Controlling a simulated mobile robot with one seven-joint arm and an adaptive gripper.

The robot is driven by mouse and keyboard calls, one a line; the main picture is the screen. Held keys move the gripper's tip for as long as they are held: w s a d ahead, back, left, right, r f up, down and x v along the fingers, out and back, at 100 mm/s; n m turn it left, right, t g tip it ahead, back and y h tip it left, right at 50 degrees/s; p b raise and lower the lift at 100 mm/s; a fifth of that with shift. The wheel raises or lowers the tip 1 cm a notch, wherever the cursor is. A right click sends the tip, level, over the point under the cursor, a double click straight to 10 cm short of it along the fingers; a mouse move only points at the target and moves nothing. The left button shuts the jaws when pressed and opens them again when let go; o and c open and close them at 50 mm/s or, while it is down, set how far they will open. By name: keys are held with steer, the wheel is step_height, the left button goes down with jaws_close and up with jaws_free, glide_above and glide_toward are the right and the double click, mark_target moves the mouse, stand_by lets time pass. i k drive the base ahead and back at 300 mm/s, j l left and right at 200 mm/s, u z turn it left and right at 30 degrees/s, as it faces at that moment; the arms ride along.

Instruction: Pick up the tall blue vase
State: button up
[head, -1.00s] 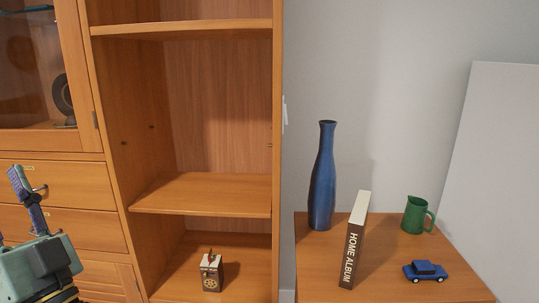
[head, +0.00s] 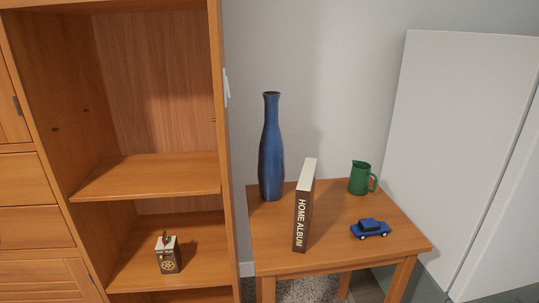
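The tall blue vase (head: 271,150) stands upright at the back left of a small wooden table (head: 345,222), close to the wall. It has a narrow neck and a slightly flared rim. Its lower right side is close behind the album in this view. My gripper is not in view now, so its state and distance from the vase do not show.
A "HOME ALBUM" book (head: 304,207) stands upright in front and to the right of the vase. A green jug (head: 361,178) and a blue toy car (head: 370,229) are further right. A wooden shelf unit (head: 215,150) holding a small box (head: 167,254) stands left.

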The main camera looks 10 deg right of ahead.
mark_target(271, 171)
steer(key=l+u, duration=0.25)
steer(key=l, duration=0.8)
steer(key=l+u, duration=0.3)
steer(key=l, duration=0.8)
steer(key=i, duration=0.45)
